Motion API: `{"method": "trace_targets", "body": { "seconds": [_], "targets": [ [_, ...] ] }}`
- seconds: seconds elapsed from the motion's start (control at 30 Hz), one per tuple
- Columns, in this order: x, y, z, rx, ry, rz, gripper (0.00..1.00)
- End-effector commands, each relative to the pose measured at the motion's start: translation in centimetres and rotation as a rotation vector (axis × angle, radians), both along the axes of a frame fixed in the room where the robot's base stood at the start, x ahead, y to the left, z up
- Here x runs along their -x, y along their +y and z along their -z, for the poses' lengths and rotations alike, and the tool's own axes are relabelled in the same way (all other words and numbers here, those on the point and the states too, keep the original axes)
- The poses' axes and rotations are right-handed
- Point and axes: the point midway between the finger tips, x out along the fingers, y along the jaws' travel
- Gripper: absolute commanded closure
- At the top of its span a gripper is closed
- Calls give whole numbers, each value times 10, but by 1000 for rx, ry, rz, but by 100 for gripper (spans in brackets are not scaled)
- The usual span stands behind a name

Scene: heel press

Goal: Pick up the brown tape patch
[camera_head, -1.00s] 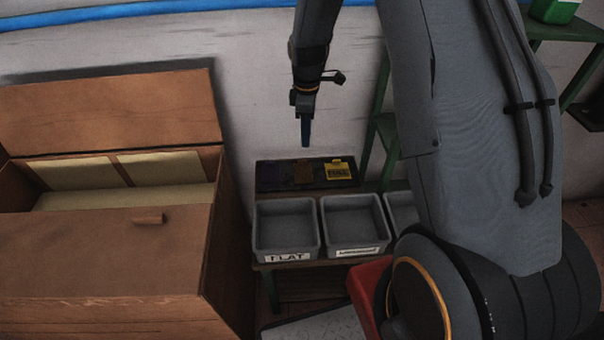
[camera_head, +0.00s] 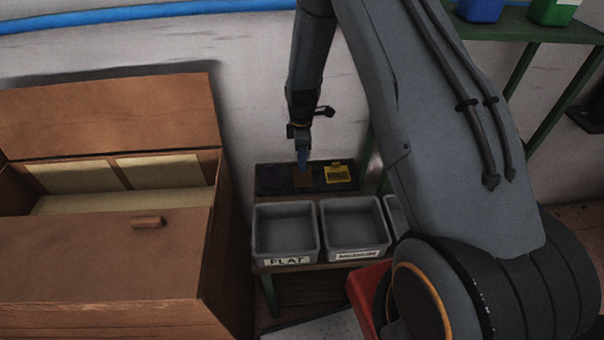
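The brown tape patch (camera_head: 303,179) lies on a dark tray (camera_head: 263,189) at the back of the small bench, between a dark patch on its left and a yellow patch (camera_head: 338,174) on its right. My gripper (camera_head: 302,166) points down with its blue fingers over the far part of the brown patch, at or just above it. The fingers hide part of the patch. They look like one narrow shape from here, so I cannot tell whether they are open, shut or touching it.
Grey bins stand in front of the tray, one labelled FLAT (camera_head: 286,233), another bin (camera_head: 355,229) beside it. A large brown wooden box (camera_head: 100,260) with a raised lid is at left. A green shelf (camera_head: 500,28) with blue and green containers is at upper right. A red object (camera_head: 366,290) sits below.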

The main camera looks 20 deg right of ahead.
Motion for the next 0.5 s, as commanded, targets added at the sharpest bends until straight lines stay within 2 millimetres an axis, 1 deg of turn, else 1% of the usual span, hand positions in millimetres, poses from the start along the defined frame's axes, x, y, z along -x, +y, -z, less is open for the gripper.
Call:
{"method": "trace_targets", "body": {
  "seconds": [0.2,0.23,0.3,0.4,0.5],
  "targets": [
    [0,0,1,0,-1,0,72],
    [0,0,1,0,-1,0,74],
    [0,0,1,0,-1,0,85],
    [0,0,1,0,-1,1,100],
    [0,0,1,0,-1,1,100]
  ]
}}
